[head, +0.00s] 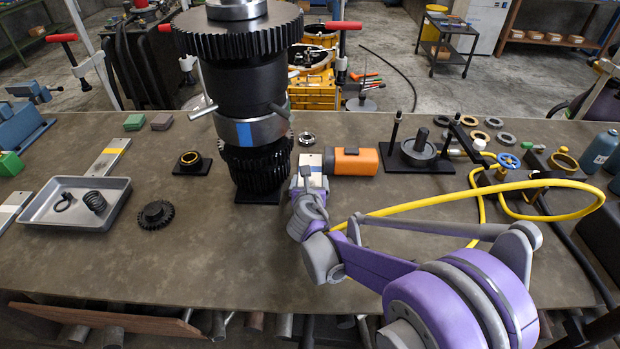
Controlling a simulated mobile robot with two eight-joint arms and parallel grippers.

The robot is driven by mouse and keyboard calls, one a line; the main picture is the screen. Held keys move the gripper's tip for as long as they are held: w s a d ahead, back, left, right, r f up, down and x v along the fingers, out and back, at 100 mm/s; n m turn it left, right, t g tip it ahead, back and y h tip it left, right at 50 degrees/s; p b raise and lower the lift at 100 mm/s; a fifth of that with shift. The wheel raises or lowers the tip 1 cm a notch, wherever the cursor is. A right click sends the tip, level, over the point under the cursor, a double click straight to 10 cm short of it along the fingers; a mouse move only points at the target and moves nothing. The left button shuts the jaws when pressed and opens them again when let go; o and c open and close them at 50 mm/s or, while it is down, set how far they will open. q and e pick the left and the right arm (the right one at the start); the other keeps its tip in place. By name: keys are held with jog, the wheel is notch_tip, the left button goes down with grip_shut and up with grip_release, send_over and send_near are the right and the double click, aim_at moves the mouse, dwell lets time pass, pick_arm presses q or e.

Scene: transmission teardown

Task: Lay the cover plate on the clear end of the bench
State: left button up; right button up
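My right gripper (310,182), on a purple and grey arm, reaches over the middle of the bench (215,255), just right of the tall gear stack (254,90). Its fingers are small and partly hidden by its own wrist, so I cannot tell whether they are open or shut. A pale piece with a blue mark shows at its tip; I cannot tell what it is. I cannot surely pick out the cover plate. A flat pale plate with a yellow stripe (103,160) lies at the left, behind the tray. My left gripper is not in view.
A grey tray (75,219) with springs and a dark gear (155,214) stand at the left. An orange block (352,162) is just right of the stack. A yellow hose (430,204) and several parts crowd the right. The front-left bench is bare.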

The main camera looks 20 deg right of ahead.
grip_shut()
jog(key=shift+r, duration=0.1)
jog(key=shift+s+r, duration=0.15)
jog(key=shift+r, duration=0.3)
jog(key=r, duration=0.6)
jog(key=shift+s+a, duration=0.25)
jog(key=shift+s, duration=0.05)
jog(key=s+a, duration=0.2)
jog(key=s, duration=0.3)
jog(key=s+a, duration=0.3)
jog(key=s, duration=0.2)
jog(key=s+a, duration=0.2)
jog(key=s, duration=0.3)
jog(key=shift+s+a, duration=0.6)
jog(key=shift+s, duration=0.45)
